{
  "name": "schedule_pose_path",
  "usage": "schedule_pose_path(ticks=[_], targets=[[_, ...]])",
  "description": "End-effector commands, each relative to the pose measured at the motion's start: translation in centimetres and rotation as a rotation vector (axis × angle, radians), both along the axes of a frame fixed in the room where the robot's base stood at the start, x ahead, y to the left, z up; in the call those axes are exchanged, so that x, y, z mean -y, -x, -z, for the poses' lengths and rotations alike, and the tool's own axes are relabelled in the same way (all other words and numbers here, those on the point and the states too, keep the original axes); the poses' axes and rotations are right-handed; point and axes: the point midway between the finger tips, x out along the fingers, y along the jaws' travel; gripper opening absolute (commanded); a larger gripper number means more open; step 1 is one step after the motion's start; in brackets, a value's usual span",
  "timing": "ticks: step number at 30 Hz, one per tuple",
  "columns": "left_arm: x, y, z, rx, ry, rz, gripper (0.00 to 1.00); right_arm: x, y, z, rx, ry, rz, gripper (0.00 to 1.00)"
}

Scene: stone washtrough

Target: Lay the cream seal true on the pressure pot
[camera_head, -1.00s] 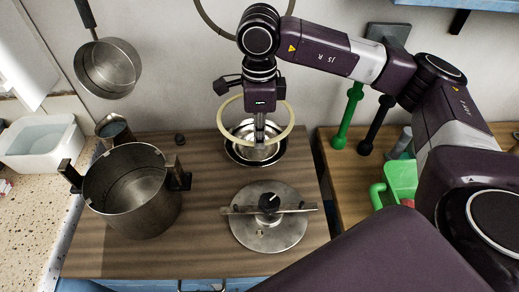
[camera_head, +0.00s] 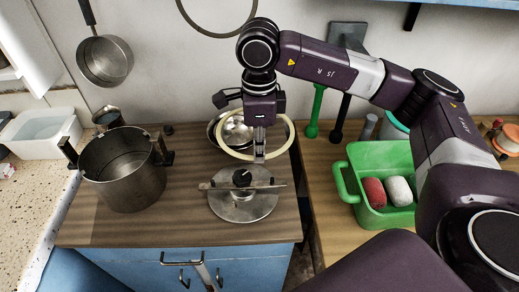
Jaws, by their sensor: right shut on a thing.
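The cream seal (camera_head: 293,136) is a thin pale ring. My right gripper (camera_head: 260,154) is shut on it and holds it in the air, in front of and partly over a steel bowl. The pressure pot (camera_head: 128,187) is an open steel pot with two dark side handles, standing upright at the left of the wooden top. No seal shows on its rim. The seal is well to the right of the pot and apart from it. My left gripper is not in view.
A round steel lid (camera_head: 240,207) with a crossbar and black knob lies below the gripper. The steel bowl (camera_head: 217,131) is behind the seal. A green bin (camera_head: 381,158) holds a red and a white roll at right. A small metal jug (camera_head: 108,117) stands behind the pot.

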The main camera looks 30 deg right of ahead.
Motion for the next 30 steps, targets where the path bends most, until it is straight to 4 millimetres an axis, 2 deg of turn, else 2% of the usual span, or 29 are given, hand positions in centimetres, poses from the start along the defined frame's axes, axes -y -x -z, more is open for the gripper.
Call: schedule_pose_path(ticks=[3, 11, 19, 26, 30], targets=[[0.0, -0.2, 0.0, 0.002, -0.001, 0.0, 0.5, 0.0, 0.0, 0.0, 0.0, 0.0, 0.0, 0.0], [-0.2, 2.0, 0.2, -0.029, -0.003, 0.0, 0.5, -0.2, 0.4, 0.1, 0.001, 0.001, -0.092, 0.0], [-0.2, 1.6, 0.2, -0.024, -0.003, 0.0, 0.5, -0.6, 0.9, 0.2, 0.002, 0.001, -0.235, 0.0], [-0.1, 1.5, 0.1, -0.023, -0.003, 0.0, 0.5, -1.1, 1.8, 0.4, 0.003, 0.003, -0.449, 0.0], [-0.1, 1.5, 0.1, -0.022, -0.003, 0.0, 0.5, -1.5, 2.7, 0.6, 0.002, 0.005, -0.645, 0.0]])
